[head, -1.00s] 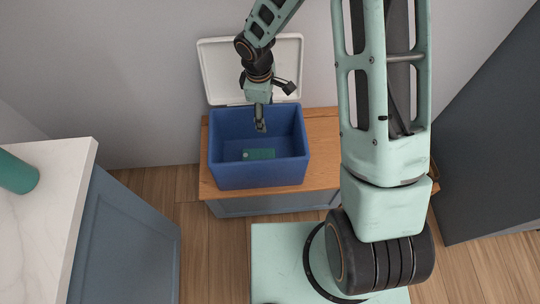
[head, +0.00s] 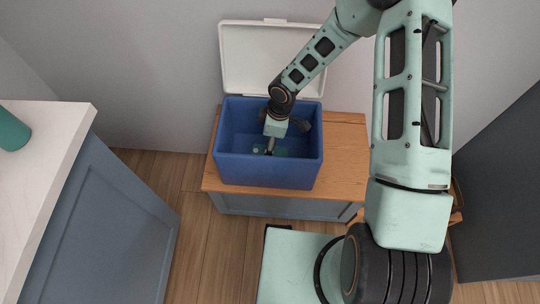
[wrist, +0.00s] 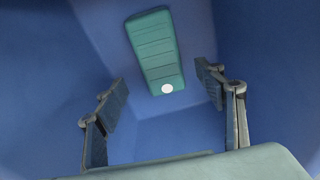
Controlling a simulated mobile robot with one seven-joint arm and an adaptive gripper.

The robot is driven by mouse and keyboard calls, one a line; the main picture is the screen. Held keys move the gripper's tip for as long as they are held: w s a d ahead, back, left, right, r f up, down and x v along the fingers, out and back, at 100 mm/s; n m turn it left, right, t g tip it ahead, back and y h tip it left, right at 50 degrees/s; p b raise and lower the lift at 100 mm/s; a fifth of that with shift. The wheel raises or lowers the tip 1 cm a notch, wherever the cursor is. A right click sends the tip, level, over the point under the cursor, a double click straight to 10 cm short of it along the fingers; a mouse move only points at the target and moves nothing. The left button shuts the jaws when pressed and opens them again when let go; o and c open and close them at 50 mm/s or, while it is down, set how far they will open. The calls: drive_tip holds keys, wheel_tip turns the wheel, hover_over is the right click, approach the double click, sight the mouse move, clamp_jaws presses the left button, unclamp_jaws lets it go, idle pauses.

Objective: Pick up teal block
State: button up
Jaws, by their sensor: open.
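The teal block (wrist: 154,50) is a flat, oblong piece with ridges and a white round spot at one end. It lies on the floor of the blue box (head: 268,173), partly hidden by my gripper in the head view, where its edge (head: 283,152) shows. My gripper (wrist: 165,100) is open and empty, with its fingers spread wide in the wrist view. In the head view my gripper (head: 270,147) points down inside the box, over the block. The block appears beyond the fingertips, not between them.
The box stands on a wooden-topped cabinet (head: 345,146) against the wall. Its white lid (head: 245,60) is open behind it. The box walls are close around my gripper. A white counter (head: 45,150) with a teal cylinder (head: 12,132) is at the left.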

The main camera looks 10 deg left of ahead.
sight(257, 149)
wheel_tip(257, 149, down, 6)
drive_tip(key=shift+s+f+b, duration=0.1)
drive_tip(key=shift+b, duration=0.7)
drive_tip(key=shift+d, duration=0.1)
drive_tip(key=shift+c, duration=0.2)
drive_tip(key=c, duration=1.4)
